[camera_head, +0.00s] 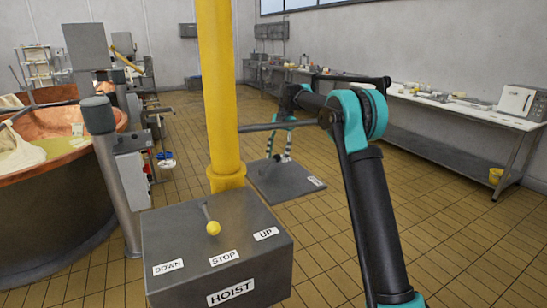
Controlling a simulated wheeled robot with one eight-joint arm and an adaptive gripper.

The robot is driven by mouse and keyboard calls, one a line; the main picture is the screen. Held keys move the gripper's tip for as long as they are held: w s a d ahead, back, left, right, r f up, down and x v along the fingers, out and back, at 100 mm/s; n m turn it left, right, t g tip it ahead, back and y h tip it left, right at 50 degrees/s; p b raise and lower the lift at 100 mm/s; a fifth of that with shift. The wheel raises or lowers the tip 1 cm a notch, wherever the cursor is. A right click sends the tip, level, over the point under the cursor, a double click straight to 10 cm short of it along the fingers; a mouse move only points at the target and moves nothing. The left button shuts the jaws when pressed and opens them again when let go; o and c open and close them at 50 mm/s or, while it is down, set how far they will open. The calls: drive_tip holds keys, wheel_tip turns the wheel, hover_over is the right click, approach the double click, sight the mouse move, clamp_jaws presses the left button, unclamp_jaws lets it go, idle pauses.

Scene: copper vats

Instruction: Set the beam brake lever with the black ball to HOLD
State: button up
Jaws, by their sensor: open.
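A second grey box (284,184) stands behind the yellow post, with a small white label (315,181) at its right edge that is too small to read. I cannot make out a lever with a black ball on it; my gripper covers part of its top. My gripper (278,156) points down over this box, its striped fingers apart. Whether it touches anything there is too small to tell. In front, the HOIST box (200,250) carries a lever with a yellow ball (213,228), above labels DOWN, STOP and UP, with the ball nearest STOP.
A yellow post (218,90) rises behind the HOIST box, left of my gripper. A copper vat (50,200) stands at the left beside a grey post (112,180). A long white bench (440,110) runs along the right wall. Tiled floor between is free.

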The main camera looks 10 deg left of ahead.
clamp_jaws()
idle(0.4)
drive_tip(key=shift+s+d+m+y, duration=0.3)
drive_tip(key=shift+s+d+m, duration=0.05)
drive_tip(key=shift+d+m, duration=0.45)
unclamp_jaws()
